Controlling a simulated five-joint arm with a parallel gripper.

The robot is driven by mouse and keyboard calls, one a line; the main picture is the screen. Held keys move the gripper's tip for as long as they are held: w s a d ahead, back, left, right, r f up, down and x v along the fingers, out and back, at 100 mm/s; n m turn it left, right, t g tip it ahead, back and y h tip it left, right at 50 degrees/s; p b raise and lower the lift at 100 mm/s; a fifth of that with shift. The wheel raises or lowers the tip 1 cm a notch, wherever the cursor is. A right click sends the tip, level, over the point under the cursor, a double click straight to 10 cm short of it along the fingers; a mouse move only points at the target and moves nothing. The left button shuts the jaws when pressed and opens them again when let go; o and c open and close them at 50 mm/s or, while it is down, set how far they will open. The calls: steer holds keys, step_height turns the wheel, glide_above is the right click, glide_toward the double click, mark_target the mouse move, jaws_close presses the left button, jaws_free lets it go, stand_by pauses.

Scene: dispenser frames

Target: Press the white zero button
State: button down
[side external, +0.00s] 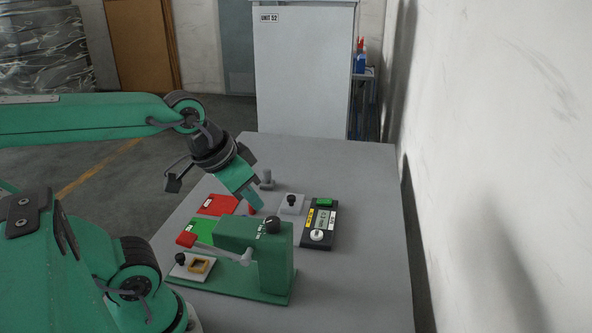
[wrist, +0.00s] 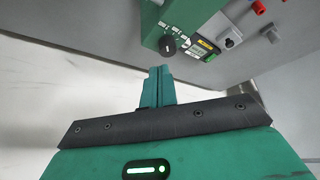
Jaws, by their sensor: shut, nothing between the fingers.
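The white zero button (side external: 317,236) looks like the round white button at the near end of a dark control box (side external: 306,242) with a display and a green button (side external: 324,202) at its far end.
A pale block with a black knob (side external: 291,201), red and green plates (side external: 218,204) and a grey fitting (side external: 266,180) lie around. The table's right side is clear.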

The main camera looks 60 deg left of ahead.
steer(key=w+n, duration=0.2)
steer(key=n, duration=0.1)
steer(key=n+g, duration=0.6)
steer(key=n, duration=1.8)
glide_above(316, 234)
step_height(316, 234, down, 7)
steer(key=shift+w+f, duration=0.15)
steer(key=shift+f, duration=0.1)
step_height(316, 234, down, 14)
steer(key=shift+r, duration=0.1)
